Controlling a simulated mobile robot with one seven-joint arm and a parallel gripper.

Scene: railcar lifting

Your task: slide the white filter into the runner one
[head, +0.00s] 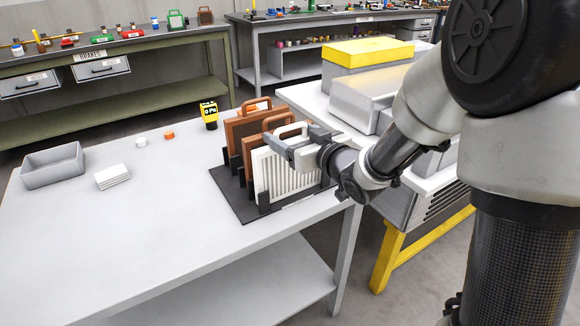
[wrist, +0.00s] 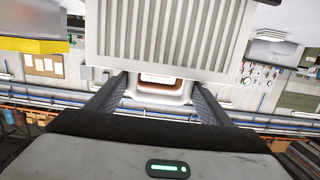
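The white filter (head: 284,176) is a pleated panel with a white loop handle, standing upright at the front of a black rack (head: 234,197) on the table. In the wrist view the filter (wrist: 168,38) fills the upper middle, and its handle (wrist: 158,97) lies between my finger pads. My gripper (head: 285,148) is at the handle's height on the filter's right side. Its fingers (wrist: 158,90) are spread to either side of the handle; firm contact is not visible. I cannot tell which part is runner one.
A grey machine (head: 366,100) stands to the right. The table's front left is clear.

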